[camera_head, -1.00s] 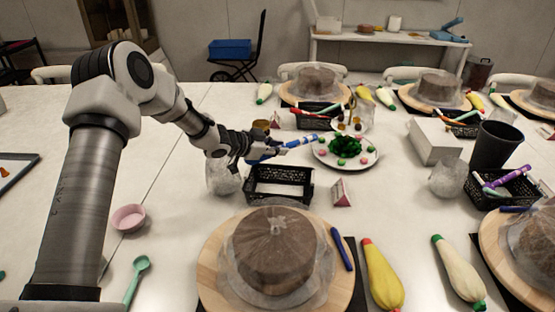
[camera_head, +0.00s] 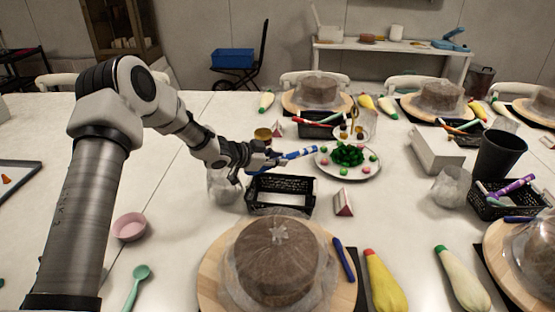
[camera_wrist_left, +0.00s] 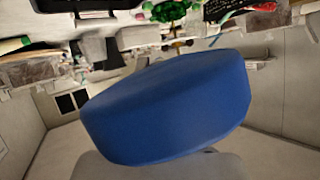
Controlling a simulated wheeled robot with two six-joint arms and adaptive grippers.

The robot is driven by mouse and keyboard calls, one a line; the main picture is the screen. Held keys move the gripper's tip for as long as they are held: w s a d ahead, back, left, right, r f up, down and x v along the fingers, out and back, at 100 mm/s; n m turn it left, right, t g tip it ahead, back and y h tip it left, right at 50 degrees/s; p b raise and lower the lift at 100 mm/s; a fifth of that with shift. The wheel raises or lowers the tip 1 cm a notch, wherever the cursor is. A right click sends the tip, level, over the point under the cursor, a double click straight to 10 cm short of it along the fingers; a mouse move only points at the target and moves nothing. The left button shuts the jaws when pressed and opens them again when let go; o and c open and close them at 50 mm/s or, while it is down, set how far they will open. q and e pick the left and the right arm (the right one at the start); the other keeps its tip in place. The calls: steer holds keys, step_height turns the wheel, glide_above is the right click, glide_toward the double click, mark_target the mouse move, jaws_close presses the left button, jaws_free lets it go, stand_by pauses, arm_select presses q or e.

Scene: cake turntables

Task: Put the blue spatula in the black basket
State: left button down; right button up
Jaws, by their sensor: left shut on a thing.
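My left gripper (camera_head: 266,159) is shut on a blue spatula (camera_head: 298,155). It holds the spatula above the table, just behind the black basket (camera_head: 254,203) in the head view. The spatula points right, towards the plate. The basket looks empty, with its pale floor showing. In the left wrist view a large blue end (camera_wrist_left: 165,112), apparently the spatula's, fills the middle very close to the lens, and the fingertips are hidden. My right gripper is out of view.
A clear jar (camera_head: 223,186) stands left of the basket. A plate (camera_head: 365,170) with green decoration and small balls is to the right. A small triangular box (camera_head: 344,203) stands by the basket. A covered cake (camera_head: 272,262) sits in front, with another blue tool (camera_head: 343,258) beside it.

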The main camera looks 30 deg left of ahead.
arm_select(q)
steer(key=shift+s+f+b, duration=0.1)
steer(key=shift+f+b, duration=0.25)
steer(key=shift+f, duration=0.35)
steer(key=shift+r, duration=0.1)
steer(key=c, duration=0.9)
jaws_free()
steer(key=v, duration=1.1)
steer(key=shift+s+a+r, duration=0.15)
steer(key=shift+s+r, duration=0.05)
steer(key=shift+s, duration=0.2)
